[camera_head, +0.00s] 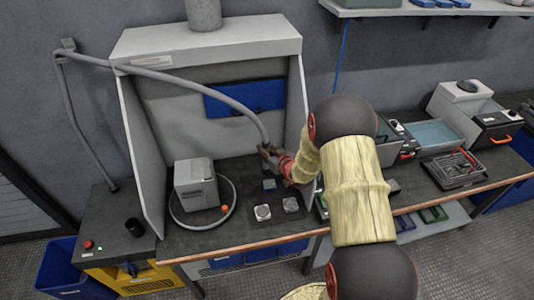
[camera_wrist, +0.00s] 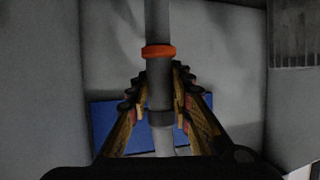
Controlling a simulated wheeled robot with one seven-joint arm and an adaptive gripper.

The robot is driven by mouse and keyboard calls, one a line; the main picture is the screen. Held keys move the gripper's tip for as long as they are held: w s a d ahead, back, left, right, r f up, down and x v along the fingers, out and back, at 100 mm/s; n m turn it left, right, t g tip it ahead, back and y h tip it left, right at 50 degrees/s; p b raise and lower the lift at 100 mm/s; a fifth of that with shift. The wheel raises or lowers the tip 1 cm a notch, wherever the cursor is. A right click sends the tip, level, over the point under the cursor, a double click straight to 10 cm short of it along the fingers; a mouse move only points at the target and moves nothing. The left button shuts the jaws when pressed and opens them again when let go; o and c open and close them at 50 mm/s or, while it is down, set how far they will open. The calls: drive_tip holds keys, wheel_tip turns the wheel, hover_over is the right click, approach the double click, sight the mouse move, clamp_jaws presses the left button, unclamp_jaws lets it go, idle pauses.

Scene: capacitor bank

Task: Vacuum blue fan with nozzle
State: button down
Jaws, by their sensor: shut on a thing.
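My gripper (camera_head: 270,157) is shut around the grey vacuum nozzle at the end of the hose (camera_head: 200,80), inside the hood. In the wrist view, my gripper's fingers (camera_wrist: 160,90) press on both sides of the grey nozzle tube (camera_wrist: 159,92), which has an orange ring (camera_wrist: 158,52). A small dark blue fan (camera_head: 270,184) lies on the bench just below my gripper. Two grey-white fans (camera_head: 262,212) (camera_head: 291,204) lie nearer the front edge. The nozzle's tip is hard to make out in the head view, so I cannot tell its exact gap to the blue fan.
The hood's side wall (camera_head: 140,155) bounds the left. A blue panel (camera_head: 245,97) is on the back wall. Trays and equipment (camera_head: 455,170) fill the bench at right.

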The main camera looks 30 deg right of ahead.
drive_tip(key=shift+w+d+f, duration=0.1)
drive_tip(key=shift+f, duration=0.35)
drive_tip(key=shift+f+b, duration=1.25)
drive_tip(key=shift+f, duration=0.45)
drive_tip(key=shift+f+b, duration=0.85)
drive_tip(key=shift+f, duration=0.15)
drive_tip(key=shift+s+d, duration=0.3)
drive_tip(key=shift+d, duration=0.35)
drive_tip(key=shift+s+d, duration=0.3)
drive_tip(key=shift+d, duration=0.35)
drive_tip(key=shift+s, duration=0.1)
